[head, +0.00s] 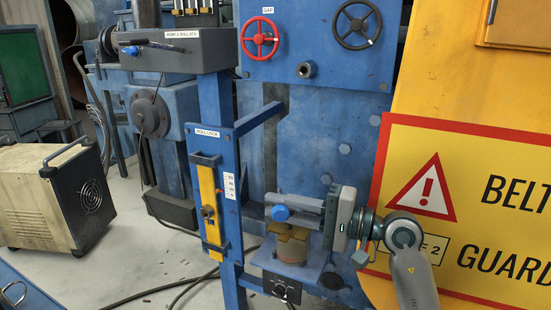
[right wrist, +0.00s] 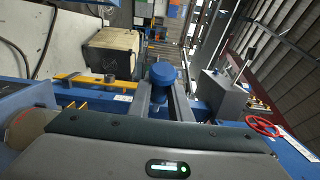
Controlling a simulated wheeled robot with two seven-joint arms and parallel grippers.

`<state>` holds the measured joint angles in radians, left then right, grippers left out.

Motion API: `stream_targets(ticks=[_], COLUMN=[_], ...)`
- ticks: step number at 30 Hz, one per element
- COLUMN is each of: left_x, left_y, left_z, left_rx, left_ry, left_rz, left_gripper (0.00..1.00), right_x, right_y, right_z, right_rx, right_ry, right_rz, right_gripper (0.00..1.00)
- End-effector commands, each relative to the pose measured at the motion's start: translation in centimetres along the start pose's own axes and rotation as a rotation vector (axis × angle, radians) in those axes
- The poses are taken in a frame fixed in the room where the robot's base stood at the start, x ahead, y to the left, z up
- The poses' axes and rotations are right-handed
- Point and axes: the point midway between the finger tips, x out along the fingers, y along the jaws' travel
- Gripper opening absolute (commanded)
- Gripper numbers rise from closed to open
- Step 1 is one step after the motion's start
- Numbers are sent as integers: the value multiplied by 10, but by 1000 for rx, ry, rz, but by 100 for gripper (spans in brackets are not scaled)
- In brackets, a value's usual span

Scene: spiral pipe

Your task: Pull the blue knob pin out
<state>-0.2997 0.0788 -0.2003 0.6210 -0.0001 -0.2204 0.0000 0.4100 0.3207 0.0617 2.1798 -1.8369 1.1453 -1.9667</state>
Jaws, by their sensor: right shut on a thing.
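The blue knob pin shows its round blue knob (head: 281,213) in the head view, above a small yellow-brown block on a blue bracket. In the right wrist view the knob (right wrist: 162,74) stands between the tips of my two fingers. My right gripper (head: 294,210) reaches in from the right, its fingers pointing left, and is shut on the blue knob pin. The shaft below the knob is mostly hidden by the fingers, so I cannot tell how deep it sits. My left gripper is not in view.
A blue post carries a yellow slide plate (head: 209,206) labelled "ROLL LOCK" left of my gripper. A grey box (head: 176,50) tops the post. A yellow guard with a warning sign (head: 455,150) stands close on the right.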

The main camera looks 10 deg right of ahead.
Motion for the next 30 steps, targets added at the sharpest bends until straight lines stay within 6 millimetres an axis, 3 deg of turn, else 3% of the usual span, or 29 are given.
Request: stream_targets(ticks=[3,9,15,21,30], left_x=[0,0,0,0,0], left_y=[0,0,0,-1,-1], left_z=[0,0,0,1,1], left_rx=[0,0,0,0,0], left_ry=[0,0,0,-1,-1], left_rz=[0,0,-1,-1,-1], left_gripper=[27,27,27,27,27], right_x=[-17,-54,-86,-102,-103], right_y=[46,111,153,170,171], right_z=[9,28,43,49,50], right_rx=[12,9,4,-1,-4], right_ry=[-29,-37,-13,5,7], right_rz=[2,3,3,1,1], right_gripper=[0,0,0,0,0])
